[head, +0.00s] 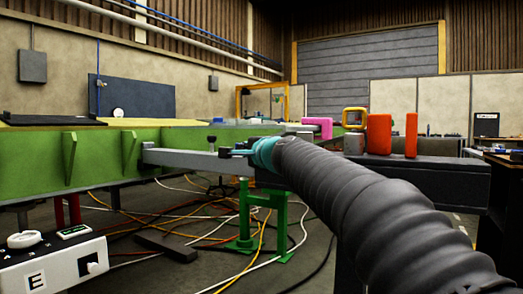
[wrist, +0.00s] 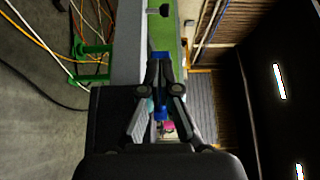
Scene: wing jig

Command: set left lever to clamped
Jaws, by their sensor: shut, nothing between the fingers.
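My gripper (head: 232,152) is at the end of my arm in the head view, beside the grey bar (head: 185,160) that sticks out from the green wing jig (head: 95,160). A small black knob (head: 211,142) stands on the bar close to the fingertips; they look apart from it. In the wrist view my gripper (wrist: 159,58) is shut with blue at its fingers, and a black knob (wrist: 159,10) shows beyond them on the bar. I cannot tell for sure which part is the left lever, nor its setting. My arm hides part of the bar's right end.
A pink block (head: 318,127), a yellow frame (head: 354,112), and orange blocks (head: 379,134) stand along a dark beam (head: 440,172) at right. A green stand (head: 270,220) and loose cables lie below. A white control box (head: 55,265) is at the lower left.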

